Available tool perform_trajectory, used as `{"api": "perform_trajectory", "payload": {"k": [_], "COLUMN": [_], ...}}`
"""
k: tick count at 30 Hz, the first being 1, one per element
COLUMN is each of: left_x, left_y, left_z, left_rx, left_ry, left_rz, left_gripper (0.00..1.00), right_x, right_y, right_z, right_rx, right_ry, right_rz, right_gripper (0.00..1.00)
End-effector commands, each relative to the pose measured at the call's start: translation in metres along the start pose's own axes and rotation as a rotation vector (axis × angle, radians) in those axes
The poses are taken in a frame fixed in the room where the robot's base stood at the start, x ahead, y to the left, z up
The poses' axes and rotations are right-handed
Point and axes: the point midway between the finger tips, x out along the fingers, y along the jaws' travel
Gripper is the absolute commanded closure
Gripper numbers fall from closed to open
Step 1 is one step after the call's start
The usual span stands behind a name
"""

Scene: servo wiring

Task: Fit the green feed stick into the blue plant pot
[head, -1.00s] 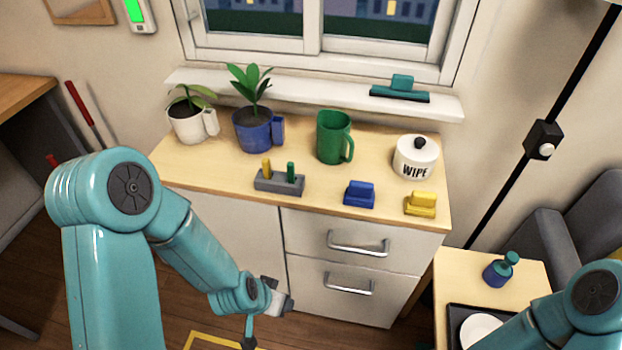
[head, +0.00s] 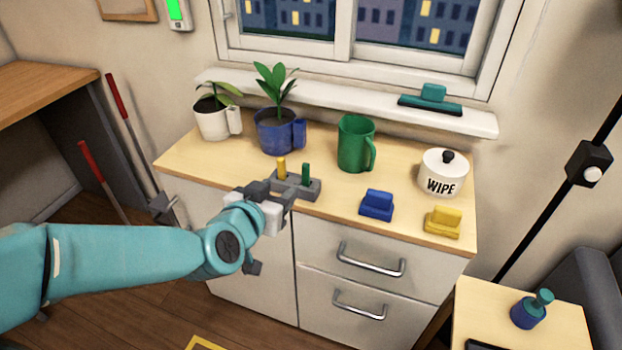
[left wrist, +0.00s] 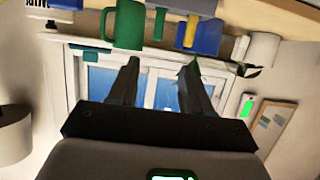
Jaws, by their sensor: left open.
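The green feed stick (head: 306,173) stands upright in a grey holder (head: 311,190) on the cabinet top, right of a yellow stick (head: 281,169). The blue plant pot (head: 275,138) stands behind them, holding a leafy plant, with a blue holder on its right side (head: 299,134). My left gripper (head: 275,190) is open in front of the grey holder and hides its left part. In the left wrist view, upside down, the green stick (left wrist: 159,22), yellow stick (left wrist: 190,30) and blue pot (left wrist: 208,38) show beyond the open fingers (left wrist: 162,72). My right gripper is out of view.
A white pot (head: 211,122) stands left of the blue pot. A green mug (head: 354,145), a white WIPE jar (head: 443,172), a blue block (head: 376,204) and a yellow block (head: 443,221) stand to the right. A window sill (head: 360,104) runs behind.

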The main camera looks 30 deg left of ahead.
Motion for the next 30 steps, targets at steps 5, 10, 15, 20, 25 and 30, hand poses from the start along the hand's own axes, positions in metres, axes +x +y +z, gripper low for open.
{"api": "perform_trajectory", "payload": {"k": [5, 10, 15, 20, 25, 30], "left_x": [0.022, 0.044, 0.083, 0.100, 0.118, 0.145], "left_y": [0.002, 0.005, 0.008, 0.009, 0.009, 0.010], "left_z": [-0.006, -0.006, -0.001, -0.001, -0.003, -0.003], "left_rx": [-0.001, -0.002, -0.003, -0.003, -0.002, -0.002], "left_ry": [-0.008, -0.006, -0.001, 0.000, -0.001, 0.000], "left_rz": [0.007, 0.011, 0.012, 0.013, 0.012, 0.012], "left_gripper": [0.51, 0.51, 0.51, 0.51, 0.51, 0.51], "right_x": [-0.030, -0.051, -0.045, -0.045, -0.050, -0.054], "right_y": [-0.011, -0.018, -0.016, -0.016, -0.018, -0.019], "right_z": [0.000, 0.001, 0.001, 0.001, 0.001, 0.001], "right_rx": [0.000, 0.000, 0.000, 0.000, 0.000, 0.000], "right_ry": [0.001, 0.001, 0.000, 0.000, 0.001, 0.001], "right_rz": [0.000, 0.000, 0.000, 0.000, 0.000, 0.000], "right_gripper": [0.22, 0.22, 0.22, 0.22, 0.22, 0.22]}}
